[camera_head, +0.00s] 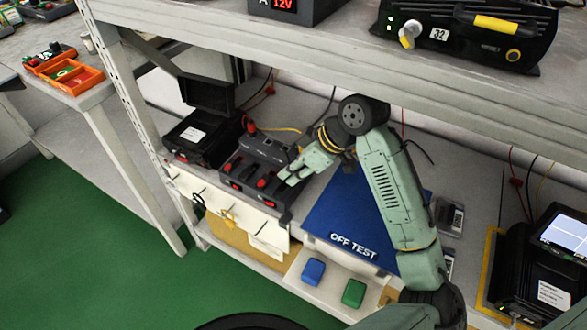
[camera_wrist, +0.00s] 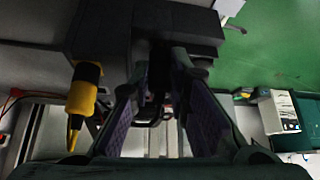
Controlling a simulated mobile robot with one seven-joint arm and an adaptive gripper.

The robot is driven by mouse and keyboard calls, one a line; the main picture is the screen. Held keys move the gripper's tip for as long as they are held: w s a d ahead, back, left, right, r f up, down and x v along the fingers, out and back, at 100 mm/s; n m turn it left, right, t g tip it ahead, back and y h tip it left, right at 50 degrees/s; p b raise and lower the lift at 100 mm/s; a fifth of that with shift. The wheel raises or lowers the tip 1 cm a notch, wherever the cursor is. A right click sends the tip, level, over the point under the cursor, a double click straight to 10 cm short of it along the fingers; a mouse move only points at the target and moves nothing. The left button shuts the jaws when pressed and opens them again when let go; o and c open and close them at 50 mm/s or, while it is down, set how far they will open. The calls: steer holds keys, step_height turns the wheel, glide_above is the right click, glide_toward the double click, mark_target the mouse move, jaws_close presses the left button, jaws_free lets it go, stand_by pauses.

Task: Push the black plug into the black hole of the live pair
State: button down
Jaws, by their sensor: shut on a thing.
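My gripper (camera_head: 287,177) is at the right side of a dark grey unit (camera_head: 262,150) on the lower shelf. The unit has red parts along its front; its black holes and any live mark are too small or hidden to tell. In the wrist view my gripper (camera_wrist: 160,66) has its purple-padded fingers closed around a dark thing, which I take as the black plug (camera_wrist: 157,88). It is in deep shadow, and its tip is hidden. The dark body of a unit (camera_wrist: 175,38) lies just beyond the fingertips. I cannot tell whether the plug touches a hole.
A yellow plug (camera_wrist: 83,95) stands close left of the fingers in the wrist view. An open black case (camera_head: 203,135) sits left of the unit. A blue OFF TEST panel (camera_head: 335,215) lies under my arm. The upper shelf (camera_head: 300,60) hangs above.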

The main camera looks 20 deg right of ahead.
steer(key=shift+f+b, duration=0.35)
steer(key=c, duration=1.4)
jaws_free()
steer(key=shift+c, duration=0.2)
steer(key=shift+c, duration=0.2)
steer(key=o, duration=0.4)
steer(key=shift+c, duration=0.2)
steer(key=shift+o, duration=0.3)
steer(key=shift+d, duration=0.1)
steer(key=shift+r+p, duration=2.15)
steer(key=shift+r, duration=0.65)
